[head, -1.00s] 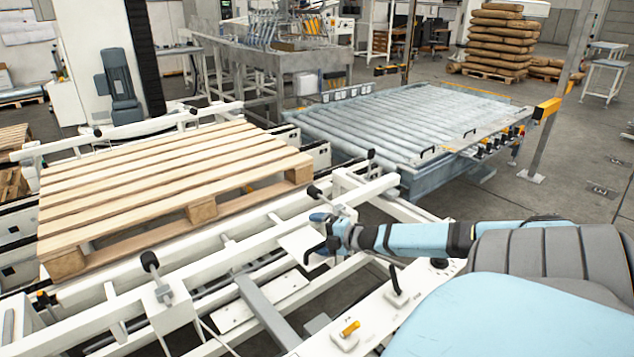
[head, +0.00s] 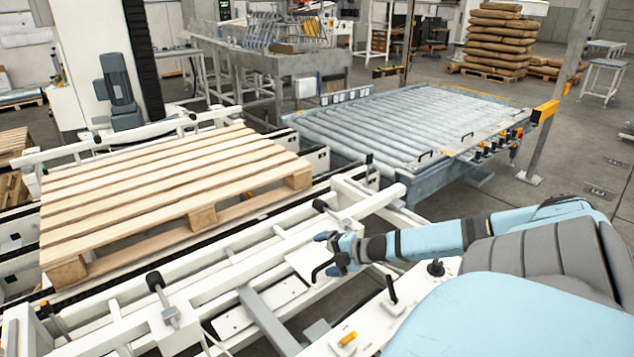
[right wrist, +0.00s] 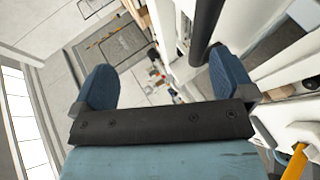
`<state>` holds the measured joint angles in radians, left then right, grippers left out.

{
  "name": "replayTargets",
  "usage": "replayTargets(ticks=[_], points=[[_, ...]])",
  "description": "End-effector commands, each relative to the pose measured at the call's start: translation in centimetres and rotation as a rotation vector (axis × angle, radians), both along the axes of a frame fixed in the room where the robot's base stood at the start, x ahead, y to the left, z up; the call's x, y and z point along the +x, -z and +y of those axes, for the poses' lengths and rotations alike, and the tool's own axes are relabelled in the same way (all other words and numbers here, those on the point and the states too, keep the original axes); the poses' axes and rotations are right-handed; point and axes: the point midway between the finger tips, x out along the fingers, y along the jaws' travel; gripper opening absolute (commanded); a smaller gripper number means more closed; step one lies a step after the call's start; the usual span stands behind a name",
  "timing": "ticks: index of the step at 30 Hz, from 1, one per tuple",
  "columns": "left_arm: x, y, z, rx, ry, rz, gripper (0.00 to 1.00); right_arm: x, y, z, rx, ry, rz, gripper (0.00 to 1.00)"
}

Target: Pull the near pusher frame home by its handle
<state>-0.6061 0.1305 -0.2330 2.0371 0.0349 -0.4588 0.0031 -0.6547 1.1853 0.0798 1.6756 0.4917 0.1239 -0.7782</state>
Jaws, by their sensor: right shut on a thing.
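The near pusher frame (head: 250,252) is a long white beam with black-knobbed levers, lying along the near side of the wooden pallet (head: 165,190). A gap separates it from the pallet. My right gripper (head: 328,252) is shut on the dark handle (head: 321,272) at the frame's right part; the fingers hide some of it. My left gripper is not in view.
A white panel with a black lever (head: 391,290) and a yellow knob (head: 347,338) lies below my right arm. A grey roller conveyor (head: 410,122) stands behind. White rails (head: 110,320) fill the lower left. Grey floor is open at the right.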

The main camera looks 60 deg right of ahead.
Motion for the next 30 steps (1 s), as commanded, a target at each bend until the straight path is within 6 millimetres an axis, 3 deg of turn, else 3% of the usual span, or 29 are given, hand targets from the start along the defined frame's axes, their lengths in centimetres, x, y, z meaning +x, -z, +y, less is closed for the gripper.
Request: replayTargets(ticks=[1,2,3,4,30], points=[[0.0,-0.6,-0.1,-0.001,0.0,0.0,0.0,0.8,-1.8,0.1,0.001,-0.009,-0.03,0.81],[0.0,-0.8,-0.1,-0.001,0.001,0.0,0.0,0.7,-1.9,0.1,0.001,-0.009,-0.03,0.81],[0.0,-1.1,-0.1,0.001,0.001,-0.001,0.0,0.5,-2.0,0.1,0.002,-0.009,-0.031,0.65],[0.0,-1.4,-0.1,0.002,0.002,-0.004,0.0,0.3,-2.1,0.0,0.001,-0.008,-0.029,0.41],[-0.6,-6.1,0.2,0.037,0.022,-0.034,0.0,-6.3,-1.9,-0.7,0.001,0.0,-0.012,0.41]])
